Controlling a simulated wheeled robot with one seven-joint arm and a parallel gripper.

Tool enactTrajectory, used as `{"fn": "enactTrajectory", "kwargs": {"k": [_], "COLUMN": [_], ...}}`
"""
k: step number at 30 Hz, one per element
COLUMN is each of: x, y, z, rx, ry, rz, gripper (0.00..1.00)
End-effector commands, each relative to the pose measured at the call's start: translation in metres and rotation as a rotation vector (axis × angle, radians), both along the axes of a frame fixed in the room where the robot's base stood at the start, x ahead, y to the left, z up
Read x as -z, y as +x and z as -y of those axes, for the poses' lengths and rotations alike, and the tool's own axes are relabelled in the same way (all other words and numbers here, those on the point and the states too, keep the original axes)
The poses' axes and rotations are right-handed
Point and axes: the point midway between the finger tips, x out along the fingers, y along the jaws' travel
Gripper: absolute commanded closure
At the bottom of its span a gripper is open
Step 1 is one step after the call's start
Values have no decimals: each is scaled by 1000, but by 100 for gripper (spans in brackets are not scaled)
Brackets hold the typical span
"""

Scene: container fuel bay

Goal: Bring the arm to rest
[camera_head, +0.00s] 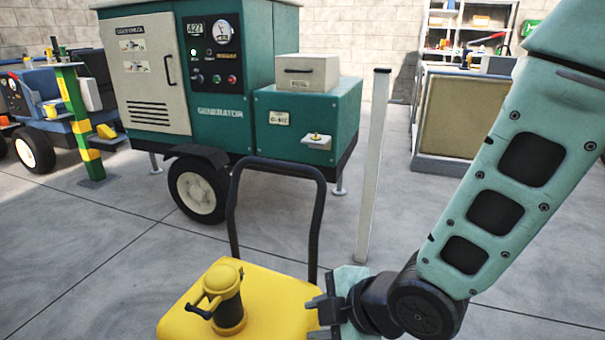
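My arm (520,165) comes in from the upper right and slopes down to a dark wrist joint (425,308) near the bottom edge. My gripper (316,319) points left, at the right side of a yellow cart or tank (265,290). Its two dark fingers are apart with nothing seen between them, and the lower one is close to the frame's bottom edge. I cannot tell whether the fingers touch the yellow body. A yellow and black pump or nozzle fitting (225,300) stands on top of the yellow body, left of my gripper.
A black loop handle (232,215) rises behind the yellow body. A green generator (230,120) on wheels stands beyond it, with a grey post (373,170) on its right. A workbench (455,115) and shelves (475,25) are at the back right. Open floor (90,270) lies left.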

Motion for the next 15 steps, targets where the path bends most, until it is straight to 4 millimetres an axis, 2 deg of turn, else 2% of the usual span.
{"fn": "enactTrajectory", "kwargs": {"k": [1, 6, 15], "x": [-9, -30, -64], "y": [-4, -33, -93], "z": [10, 49, 100], "rx": [88, 419, 888], "ry": [-12, -74, -177], "rz": [-75, -350, -648], "gripper": [69, 69, 69]}}
